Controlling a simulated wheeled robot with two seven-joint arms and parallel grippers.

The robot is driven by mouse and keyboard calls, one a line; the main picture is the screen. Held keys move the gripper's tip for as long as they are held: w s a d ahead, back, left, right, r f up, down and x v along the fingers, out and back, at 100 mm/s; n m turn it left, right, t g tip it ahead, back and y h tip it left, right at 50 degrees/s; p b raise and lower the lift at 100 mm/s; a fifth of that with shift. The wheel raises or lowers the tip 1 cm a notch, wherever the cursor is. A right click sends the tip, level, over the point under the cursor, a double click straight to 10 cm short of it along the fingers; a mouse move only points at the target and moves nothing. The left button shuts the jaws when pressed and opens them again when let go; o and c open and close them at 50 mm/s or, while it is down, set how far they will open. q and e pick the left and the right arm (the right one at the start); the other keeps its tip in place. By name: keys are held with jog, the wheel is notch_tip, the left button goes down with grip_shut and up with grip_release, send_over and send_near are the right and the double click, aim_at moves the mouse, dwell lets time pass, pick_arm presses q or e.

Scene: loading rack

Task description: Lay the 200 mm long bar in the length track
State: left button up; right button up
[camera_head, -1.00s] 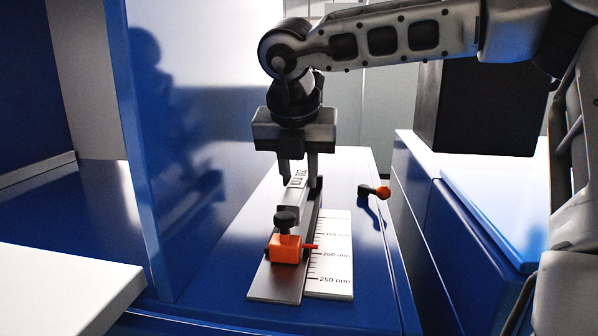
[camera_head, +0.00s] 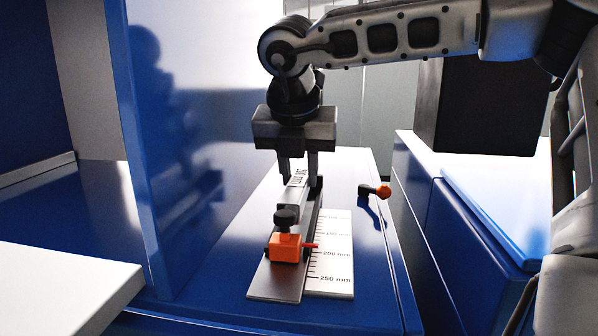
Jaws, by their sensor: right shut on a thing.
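The length track (camera_head: 275,286) is a grey metal channel on the blue bench, running away from me. A white scale plate (camera_head: 331,267) with millimetre marks lies along its right side. An orange stop block (camera_head: 286,248) with a black knob and a red pointer sits on the track, with the pointer a little above the 200 mm mark. My right gripper (camera_head: 298,178) points down and is shut on the bar's far part. Whether the bar touches the track floor is hidden. My left gripper is not in view.
A tall blue panel (camera_head: 190,130) rises on the left. A white surface (camera_head: 60,290) is at the front left, and a blue-and-white cabinet (camera_head: 480,220) stands right.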

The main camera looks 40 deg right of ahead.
aim_at(298, 180)
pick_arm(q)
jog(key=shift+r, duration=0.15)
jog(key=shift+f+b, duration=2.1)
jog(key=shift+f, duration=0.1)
pick_arm(e)
jog(key=shift+f, duration=1.85)
jog(key=o, duration=1.1)
pick_arm(q)
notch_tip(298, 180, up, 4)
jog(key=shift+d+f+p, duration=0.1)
jog(key=shift+p, duration=0.95)
pick_arm(e)
jog(key=v, duration=1.6)
